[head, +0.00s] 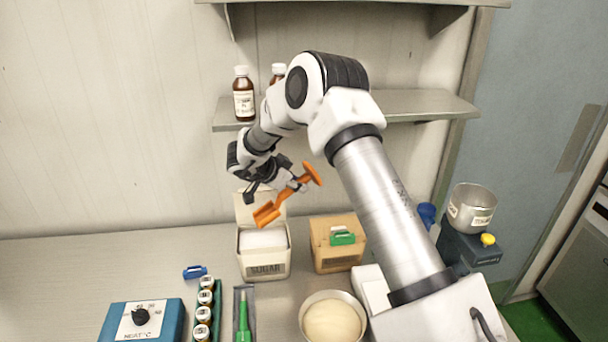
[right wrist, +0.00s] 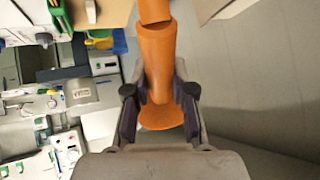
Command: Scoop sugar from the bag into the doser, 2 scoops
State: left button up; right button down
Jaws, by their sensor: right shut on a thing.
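The sugar bag (head: 264,269), a pale open container labelled SUGAR with white sugar (head: 262,238) inside, stands on the counter. My right gripper (head: 294,184) is above it and shut on an orange scoop (head: 267,214). The scoop is tilted, its bowl down to the left just over the bag's back edge, its handle end up to the right. No sugar shows in the bowl, but it is small. The scoop's handle (right wrist: 157,60) sits between the fingers (right wrist: 158,105) in the right wrist view. A metal cup on a dark blue base, perhaps the doser (head: 470,207), stands right. My left gripper is not in view.
A tan box (head: 337,257) with a green clip (head: 342,238) stands right of the bag. A bowl of pale dough (head: 333,320), a rack of jars (head: 204,312) and a blue heater (head: 142,322) are in front. Bottles (head: 243,97) stand on a shelf (head: 400,108) behind my arm.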

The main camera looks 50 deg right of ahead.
aim_at(284, 191)
jog(key=a+h+b, duration=0.1)
jog(key=w+a+f+h+b, duration=0.1)
jog(key=b, duration=0.1)
jog(key=a+g+h+b, duration=0.1)
jog(key=h+b, duration=0.1)
jog(key=shift+w+a+f, duration=0.2)
jog(key=shift+w+a, duration=0.05)
jog(key=shift+w, duration=0.1)
jog(key=shift+s+f+b, duration=0.1)
jog(key=shift+f+b, duration=0.2)
jog(key=shift+b, duration=0.2)
jog(key=f+b, duration=0.2)
jog(key=a+f+b, duration=0.1)
jog(key=f, duration=0.1)
jog(key=shift+w+f+b, duration=0.2)
jog(key=shift+f+b, duration=0.05)
jog(key=shift+b, duration=0.1)
jog(key=shift+d+f+y+b, duration=0.15)
jog(key=shift+f+y+b, duration=0.2)
jog(key=shift+f+y, duration=0.35)
jog(key=shift+s+d+y+p, duration=0.15)
jog(key=shift+d+y+p, duration=0.15)
jog(key=shift+y, duration=0.3)
jog(key=s+d+r+t+y+p, duration=0.2)
jog(key=d+r+y+p, duration=0.3)
jog(key=p, duration=0.8)
jog(key=shift+d+m+t+y, duration=0.3)
jog(key=shift+y, duration=0.4)
